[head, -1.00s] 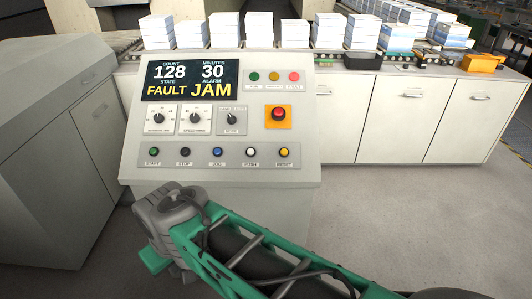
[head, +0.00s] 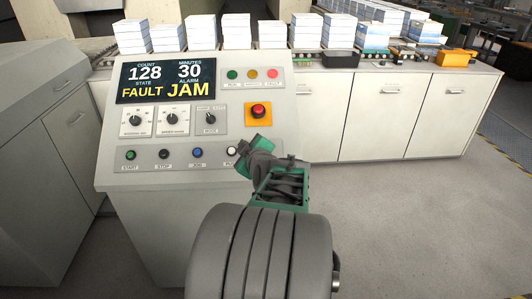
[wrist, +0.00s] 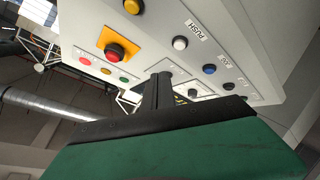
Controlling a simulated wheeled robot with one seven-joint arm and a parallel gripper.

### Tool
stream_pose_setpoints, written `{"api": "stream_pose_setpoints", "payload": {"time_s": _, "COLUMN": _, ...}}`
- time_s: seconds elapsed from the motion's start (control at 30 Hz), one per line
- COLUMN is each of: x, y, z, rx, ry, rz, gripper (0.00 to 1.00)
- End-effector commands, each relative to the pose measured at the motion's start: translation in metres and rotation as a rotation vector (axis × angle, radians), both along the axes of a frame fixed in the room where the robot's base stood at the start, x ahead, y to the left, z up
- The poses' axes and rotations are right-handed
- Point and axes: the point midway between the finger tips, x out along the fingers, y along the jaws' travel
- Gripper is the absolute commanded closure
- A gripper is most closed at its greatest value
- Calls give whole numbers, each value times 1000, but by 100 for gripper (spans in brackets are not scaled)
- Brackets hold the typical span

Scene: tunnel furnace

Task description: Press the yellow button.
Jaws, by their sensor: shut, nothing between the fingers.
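The yellow button (wrist: 133,6) shows at the top edge of the wrist view, partly cut off, on the sloping pale control panel (head: 110,125). In the head view my arm hides it at the right end of the bottom button row. My gripper (wrist: 161,77) is shut and empty, its dark fingers pointing toward the panel. It appears apart from the yellow button, but the exact gap to the panel is unclear. In the head view my wrist covers the lower right of the panel, and the fingertips are hard to make out.
The white PUSH button (wrist: 180,43) and blue JOG button (wrist: 209,70) are in the same row. A red emergency button (head: 258,110) sits on a yellow plate above. The display (head: 166,80) reads FAULT and JAM. White cabinets (head: 430,115) stand behind; the floor at right is clear.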

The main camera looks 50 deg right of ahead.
Motion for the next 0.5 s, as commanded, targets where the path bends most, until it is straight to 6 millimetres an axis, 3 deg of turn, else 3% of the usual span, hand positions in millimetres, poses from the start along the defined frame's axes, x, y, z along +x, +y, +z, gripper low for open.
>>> {"api": "stream_pose_setpoints", "payload": {"time_s": 0.03, "x": -16, "y": -23, "z": 2, "rx": -48, "ry": -18, "rz": -39, "gripper": 100}}
{"api": "stream_pose_setpoints", "payload": {"time_s": 0.1, "x": -31, "y": -43, "z": 8, "rx": -110, "ry": -36, "rz": -74, "gripper": 100}}
{"api": "stream_pose_setpoints", "payload": {"time_s": 0.2, "x": -43, "y": -58, "z": 14, "rx": -159, "ry": -49, "rz": -103, "gripper": 100}}
{"api": "stream_pose_setpoints", "payload": {"time_s": 0.5, "x": -46, "y": -61, "z": 16, "rx": -173, "ry": -51, "rz": -108, "gripper": 100}}
